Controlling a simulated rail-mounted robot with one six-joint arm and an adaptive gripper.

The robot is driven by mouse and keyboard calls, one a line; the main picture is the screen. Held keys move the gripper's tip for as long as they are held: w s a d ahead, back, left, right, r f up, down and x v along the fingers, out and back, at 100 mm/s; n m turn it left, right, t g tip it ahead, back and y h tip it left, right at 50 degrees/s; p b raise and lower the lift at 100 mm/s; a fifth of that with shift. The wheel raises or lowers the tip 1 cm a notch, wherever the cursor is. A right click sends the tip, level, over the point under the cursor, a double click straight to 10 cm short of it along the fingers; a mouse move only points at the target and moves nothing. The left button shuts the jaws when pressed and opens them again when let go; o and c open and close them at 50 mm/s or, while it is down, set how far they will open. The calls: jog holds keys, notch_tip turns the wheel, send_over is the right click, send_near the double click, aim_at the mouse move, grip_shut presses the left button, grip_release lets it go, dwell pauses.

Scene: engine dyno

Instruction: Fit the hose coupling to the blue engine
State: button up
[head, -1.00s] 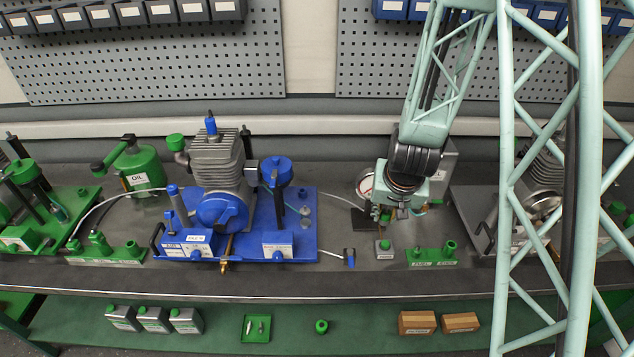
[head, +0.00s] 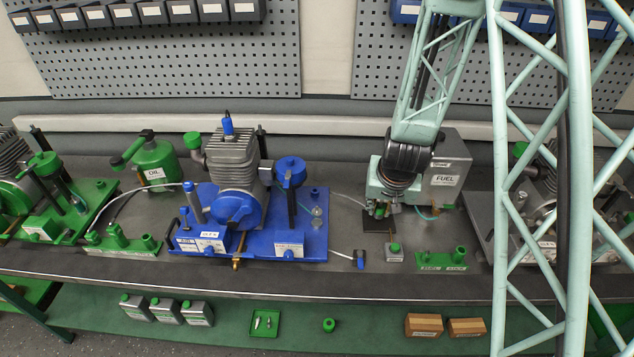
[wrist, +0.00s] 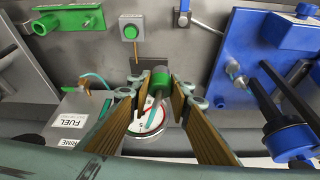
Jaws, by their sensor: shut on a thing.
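My gripper (head: 379,212) is over the bench, right of the blue engine (head: 236,180). In the wrist view my gripper (wrist: 161,88) is shut on a small coupling (wrist: 160,80) with a green and a grey part, taken to be the hose coupling. A teal hose (wrist: 96,79) runs between the fuel can and the jaws; its join to the coupling is hard to see. The coupling is held above the bench, apart from the blue engine. The blue engine's base plate (wrist: 228,75) shows at the right in the wrist view.
The fuel can (head: 447,172) stands behind right of my gripper. A dial gauge (wrist: 147,122) is beneath the jaws. A green-capped block (head: 394,253), a green fuel rack (head: 442,260) and a white hose's blue end (head: 360,259) are near the front. Bare bench lies between the blue plate and dark plate (head: 376,224).

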jog(key=w+a+n+p, duration=0.1)
jog(key=w+a+p, duration=0.1)
jog(key=a, duration=0.4)
jog(key=w+a+r+n+p, duration=0.1)
jog(key=w+a+p, duration=0.1)
jog(key=a, duration=0.4)
jog(key=w+a+r+n+y+p, duration=0.1)
jog(key=w+a+p, duration=0.1)
jog(key=a, duration=0.4)
jog(key=shift+w+a+r+t, duration=0.1)
jog(key=shift+w+a+t, duration=0.25)
jog(key=shift+w, duration=0.35)
jog(key=shift+f+b, duration=1.2)
jog(key=shift+f, duration=1.05)
jog(key=shift+b, duration=0.4)
jog(key=shift+f+b, duration=1.6)
jog(key=shift+b, duration=0.1)
dwell(1.0)
